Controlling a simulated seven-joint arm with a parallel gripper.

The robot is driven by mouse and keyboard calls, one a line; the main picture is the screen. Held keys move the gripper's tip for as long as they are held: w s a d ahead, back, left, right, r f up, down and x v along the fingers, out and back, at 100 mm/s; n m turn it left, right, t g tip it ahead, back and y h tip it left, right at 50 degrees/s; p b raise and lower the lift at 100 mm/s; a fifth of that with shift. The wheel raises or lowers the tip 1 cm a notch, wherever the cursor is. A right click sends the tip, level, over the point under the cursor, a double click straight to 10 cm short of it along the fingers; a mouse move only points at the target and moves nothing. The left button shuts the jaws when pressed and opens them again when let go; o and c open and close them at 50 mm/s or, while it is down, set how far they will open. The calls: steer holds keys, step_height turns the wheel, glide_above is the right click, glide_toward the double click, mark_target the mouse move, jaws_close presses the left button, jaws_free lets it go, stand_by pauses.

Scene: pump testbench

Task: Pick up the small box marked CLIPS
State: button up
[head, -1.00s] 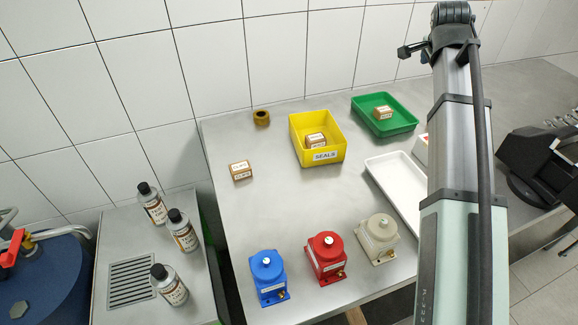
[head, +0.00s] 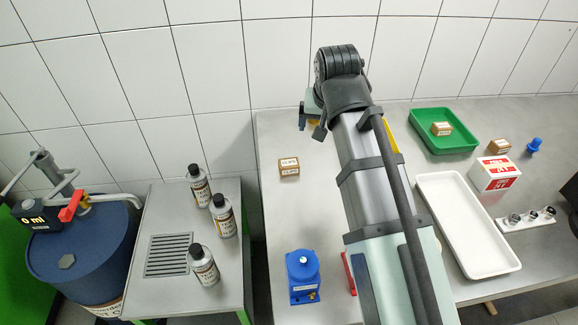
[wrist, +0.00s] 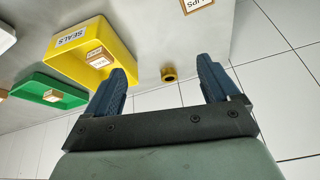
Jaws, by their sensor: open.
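The small CLIPS box (head: 289,167) is brown cardboard with a white label. It sits on the left part of the steel table in the head view. In the wrist view it is cut off by the top edge, and part of its label (wrist: 197,5) shows. My gripper (wrist: 161,68) is open and empty, its two blue fingers apart. In the head view the gripper (head: 304,114) is mostly hidden behind my arm, above the table's back, beyond the box and a little to its right.
The yellow SEALS bin (wrist: 92,55) holds a small box; my arm hides most of it in the head view. A brass ring (wrist: 168,74) lies near the wall. A green tray (head: 444,144), white tray (head: 467,225) and blue pump (head: 303,275) stand around.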

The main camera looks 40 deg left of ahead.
steer(key=s+a+f+n, duration=0.1)
steer(key=s+a+n, duration=0.2)
steer(key=s, duration=0.3)
glide_above(289, 162)
steer(key=s+d, duration=0.2)
steer(key=shift+g, duration=0.4)
steer(key=f, duration=0.8)
steer(key=shift+w+d, duration=0.1)
steer(key=shift+d, duration=0.1)
steer(key=shift+a+x, duration=0.15)
steer(key=shift+x, duration=1.15)
steer(key=shift+a+x, duration=0.1)
steer(key=shift+x, duration=1.25)
steer(key=shift+r, duration=0.1)
steer(key=shift+c, duration=0.3)
steer(key=c, duration=1.1)
